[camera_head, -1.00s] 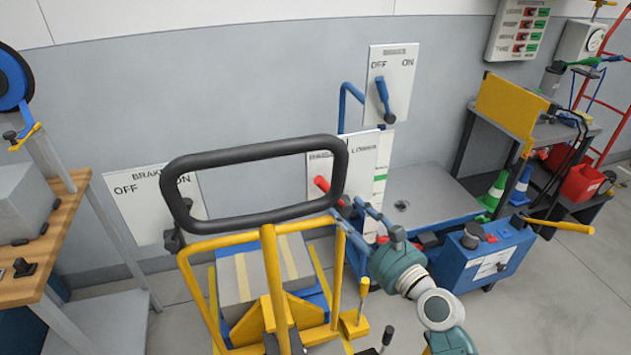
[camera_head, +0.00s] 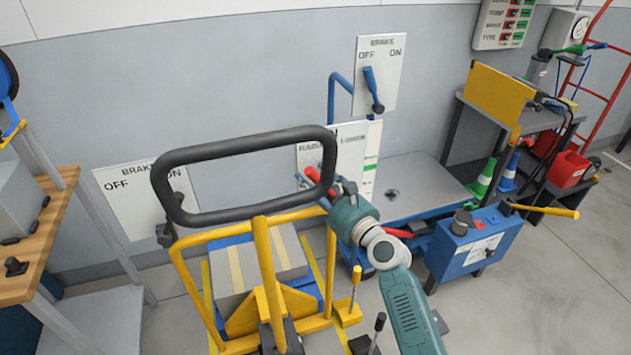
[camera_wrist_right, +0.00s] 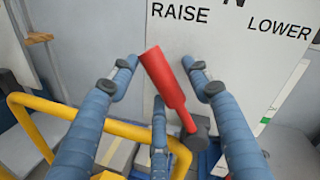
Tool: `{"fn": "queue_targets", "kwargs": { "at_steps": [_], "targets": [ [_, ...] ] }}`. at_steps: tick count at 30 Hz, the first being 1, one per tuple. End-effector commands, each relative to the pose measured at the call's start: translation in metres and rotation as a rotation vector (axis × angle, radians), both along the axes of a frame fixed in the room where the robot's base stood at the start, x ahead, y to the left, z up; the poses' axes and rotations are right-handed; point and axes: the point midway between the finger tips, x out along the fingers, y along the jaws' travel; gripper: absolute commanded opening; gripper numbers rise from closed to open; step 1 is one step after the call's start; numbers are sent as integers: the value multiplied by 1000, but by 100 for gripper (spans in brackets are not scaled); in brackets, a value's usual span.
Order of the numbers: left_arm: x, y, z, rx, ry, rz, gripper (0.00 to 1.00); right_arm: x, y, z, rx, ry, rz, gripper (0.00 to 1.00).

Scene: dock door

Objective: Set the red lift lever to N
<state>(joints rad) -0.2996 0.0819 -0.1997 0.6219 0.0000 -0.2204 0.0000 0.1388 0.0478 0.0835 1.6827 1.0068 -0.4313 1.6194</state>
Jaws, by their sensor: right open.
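The red lift lever (camera_wrist_right: 165,80) leans up and left from a dark pivot on a white plate (camera_wrist_right: 225,60), toward the RAISE side. The plate reads RAISE on the left and LOWER on the right; an N is cut off at the top edge between them. My right gripper (camera_wrist_right: 164,76) is open, its blue fingers on both sides of the lever and a third finger below; whether any touches it I cannot tell. In the head view the red lever (camera_head: 328,160) shows near the black handle loop, with my right gripper (camera_head: 322,188) just below it. My left gripper is out of view.
A yellow cart with a black handle loop (camera_head: 158,180) stands in front of the plate. BRAKE panels hang at left (camera_head: 120,195) and above (camera_head: 390,60). A blue box (camera_head: 470,245) with a yellow handle stands at right.

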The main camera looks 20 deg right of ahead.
Motion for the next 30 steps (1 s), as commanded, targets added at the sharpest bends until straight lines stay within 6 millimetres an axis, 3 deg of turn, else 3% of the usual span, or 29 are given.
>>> {"fn": "queue_targets", "kwargs": {
  "at_steps": [2, 9, 20, 30],
  "targets": [
    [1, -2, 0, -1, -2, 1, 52, 0, 0, 0, 0, 0, 0, 48],
    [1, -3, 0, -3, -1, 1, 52, 0, 0, 0, 0, 0, 0, 0],
    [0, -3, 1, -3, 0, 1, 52, 0, -3, 2, 33, 2, 0, 0],
    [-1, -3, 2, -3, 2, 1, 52, 0, -20, 12, 238, 9, 0, 0]
  ]
}}
